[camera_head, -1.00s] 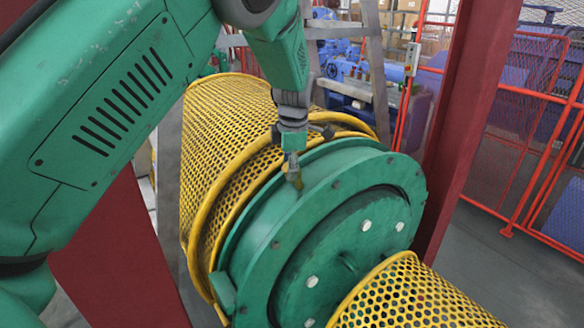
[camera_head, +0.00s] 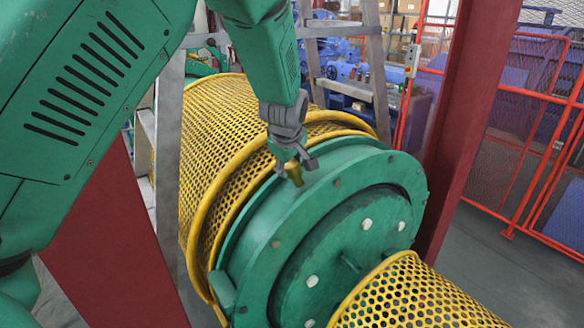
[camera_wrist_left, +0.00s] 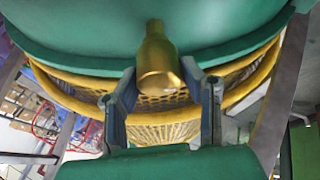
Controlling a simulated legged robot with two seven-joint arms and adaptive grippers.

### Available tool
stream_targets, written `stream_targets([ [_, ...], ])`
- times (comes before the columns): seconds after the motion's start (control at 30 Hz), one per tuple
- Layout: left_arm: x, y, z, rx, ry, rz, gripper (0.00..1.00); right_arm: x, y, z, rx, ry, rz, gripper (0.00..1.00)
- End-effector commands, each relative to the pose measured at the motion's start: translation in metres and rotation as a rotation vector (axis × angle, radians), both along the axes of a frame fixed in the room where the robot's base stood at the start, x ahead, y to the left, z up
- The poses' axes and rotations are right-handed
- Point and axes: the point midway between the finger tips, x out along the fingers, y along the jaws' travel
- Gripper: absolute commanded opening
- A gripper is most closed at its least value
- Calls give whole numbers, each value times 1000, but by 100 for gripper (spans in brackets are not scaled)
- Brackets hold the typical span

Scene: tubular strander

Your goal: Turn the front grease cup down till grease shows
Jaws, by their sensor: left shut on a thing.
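The front grease cup (camera_head: 296,175) is a small brass-coloured cup on top of the green flanged drum (camera_head: 325,190). In the left wrist view the cup (camera_wrist_left: 158,62) shows large, with its narrow end against the green rim and its wide end towards my gripper. My left gripper (camera_head: 292,163) is at the cup from above and behind, shut on it. Its two grey fingers (camera_wrist_left: 163,80) stand on either side of the cup's wide end. No grease can be made out. My right gripper is not in view.
A yellow perforated guard (camera_head: 222,125) lies behind the drum, and another (camera_head: 410,300) is in front. A dark red post (camera_head: 465,110) stands close on the right. A grey ladder-like frame (camera_head: 370,60) is behind. Red mesh fencing (camera_head: 530,130) lies farther right.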

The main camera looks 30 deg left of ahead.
Motion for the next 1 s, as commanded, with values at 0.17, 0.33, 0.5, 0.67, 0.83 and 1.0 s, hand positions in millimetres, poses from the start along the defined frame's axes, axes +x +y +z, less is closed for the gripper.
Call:
stream_targets([
  [0.17,1,2,1,61,-32,-149,7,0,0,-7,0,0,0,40],
  [0.33,2,2,2,121,-60,-295,7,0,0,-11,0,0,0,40],
  [0.5,3,2,2,179,-84,-436,7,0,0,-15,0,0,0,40],
  [0.67,4,2,4,227,-105,-547,7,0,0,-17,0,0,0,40],
  [0.83,5,1,4,267,-121,-641,7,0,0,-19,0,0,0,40],
  [1.0,5,1,5,293,-131,-702,7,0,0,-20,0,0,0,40],
])
